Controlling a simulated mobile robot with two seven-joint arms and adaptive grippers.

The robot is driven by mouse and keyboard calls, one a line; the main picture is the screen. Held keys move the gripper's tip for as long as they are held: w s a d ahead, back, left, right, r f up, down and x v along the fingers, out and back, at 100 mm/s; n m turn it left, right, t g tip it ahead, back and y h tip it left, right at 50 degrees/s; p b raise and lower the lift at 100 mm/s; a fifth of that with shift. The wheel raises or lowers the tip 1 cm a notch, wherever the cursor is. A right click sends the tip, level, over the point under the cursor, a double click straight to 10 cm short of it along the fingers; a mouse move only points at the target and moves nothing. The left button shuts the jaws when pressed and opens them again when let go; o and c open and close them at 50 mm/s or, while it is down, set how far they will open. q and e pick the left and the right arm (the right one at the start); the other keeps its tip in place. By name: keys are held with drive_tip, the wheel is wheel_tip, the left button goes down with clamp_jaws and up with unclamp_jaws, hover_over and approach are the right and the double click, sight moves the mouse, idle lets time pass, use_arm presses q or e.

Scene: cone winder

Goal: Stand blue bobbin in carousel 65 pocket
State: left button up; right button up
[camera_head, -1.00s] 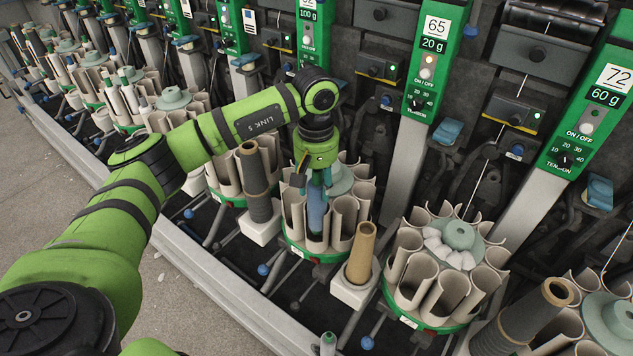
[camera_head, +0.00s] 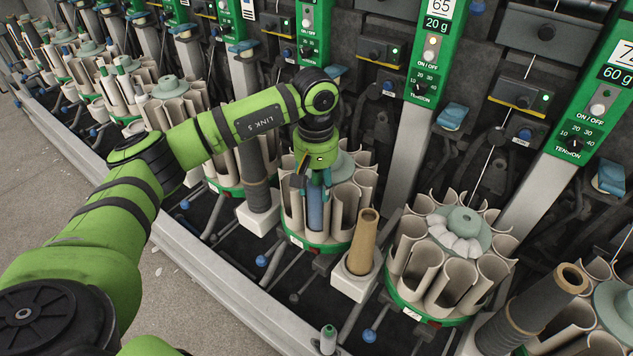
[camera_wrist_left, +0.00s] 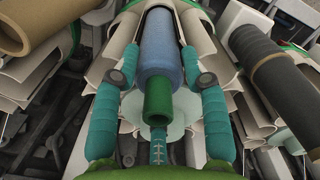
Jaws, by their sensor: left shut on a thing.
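The blue bobbin (camera_head: 315,208) stands roughly upright at the near side of a carousel (camera_head: 315,247) with cream pockets and a green base. My left gripper (camera_head: 319,182) is above it, shut on its upper part. In the left wrist view, the teal fingers (camera_wrist_left: 160,84) lie on both sides of the blue bobbin (camera_wrist_left: 163,50), and its green tip (camera_wrist_left: 158,106) points toward the camera. Cream pocket walls flank the bobbin; whether its foot rests on the base is hidden. The 65 panel (camera_head: 432,50) is up and right of this carousel. My right gripper is not in view.
A tan cone (camera_head: 363,243) on a white block stands close right of the carousel, and a dark grey cone (camera_head: 256,180) close left. Another carousel (camera_head: 432,318) with white bobbins is farther right. Sloping metal posts and the machine panels stand behind.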

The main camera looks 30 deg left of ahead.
use_arm(q)
drive_tip(key=shift+f+b, duration=0.2)
drive_tip(key=shift+b, duration=0.15)
drive_tip(key=o, duration=1.1)
drive_tip(key=shift+r, duration=0.15)
wheel_tip(320, 180, up, 12)
drive_tip(key=shift+f, duration=0.1)
